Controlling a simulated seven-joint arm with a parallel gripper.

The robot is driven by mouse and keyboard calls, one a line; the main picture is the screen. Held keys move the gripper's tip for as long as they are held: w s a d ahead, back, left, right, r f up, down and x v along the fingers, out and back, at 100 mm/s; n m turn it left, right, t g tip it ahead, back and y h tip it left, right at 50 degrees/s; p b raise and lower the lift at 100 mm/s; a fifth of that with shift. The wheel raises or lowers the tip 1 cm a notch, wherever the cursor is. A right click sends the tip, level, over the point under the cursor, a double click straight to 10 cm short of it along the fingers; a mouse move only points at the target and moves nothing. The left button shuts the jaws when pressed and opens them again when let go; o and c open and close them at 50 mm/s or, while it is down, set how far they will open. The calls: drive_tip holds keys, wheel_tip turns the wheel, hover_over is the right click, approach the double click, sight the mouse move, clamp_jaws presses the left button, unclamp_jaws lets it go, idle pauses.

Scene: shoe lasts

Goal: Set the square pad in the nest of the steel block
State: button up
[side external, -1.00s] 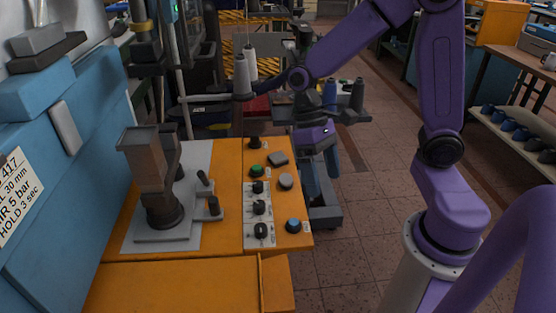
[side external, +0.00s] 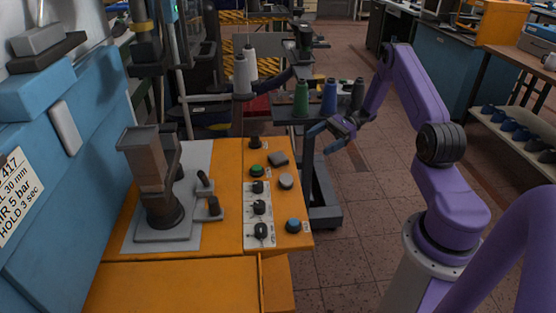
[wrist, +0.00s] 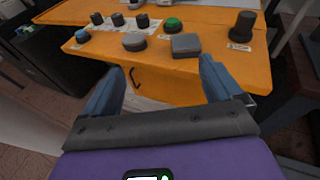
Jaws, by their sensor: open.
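The square pad (side external: 278,159) is dark grey and lies flat on the orange bench top near its back right edge. In the wrist view the pad (wrist: 186,46) lies ahead of my fingers, right of centre. My gripper (side external: 323,137) is open and empty, off the right side of the bench, apart from the pad. Its two blue fingers (wrist: 161,72) are spread in the wrist view. A tall grey-brown metal block (side external: 150,165) stands on a grey base on the pale plate at the left. I cannot make out a nest in it.
A round grey pad (side external: 286,181), a green button (side external: 256,171), several black knobs (side external: 259,207) and a blue button (side external: 293,226) sit near the square pad. A thread-spool stand (side external: 323,210) is behind my gripper. Open tiled floor lies to the right.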

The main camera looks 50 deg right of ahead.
drive_tip(key=s+d+f+m+t, duration=0.1)
drive_tip(key=d+f+m+t, duration=0.15)
drive_tip(key=d, duration=0.25)
drive_tip(key=t, duration=0.1)
approach(276, 156)
drive_tip(key=a, duration=0.2)
drive_tip(key=shift+m+h, duration=0.35)
drive_tip(key=shift+h, duration=0.05)
drive_tip(key=shift+w+x, duration=0.25)
drive_tip(key=shift+x, duration=2.5)
drive_tip(key=shift+d, duration=0.2)
drive_tip(key=c, duration=1.3)
drive_tip(key=shift+r, duration=0.1)
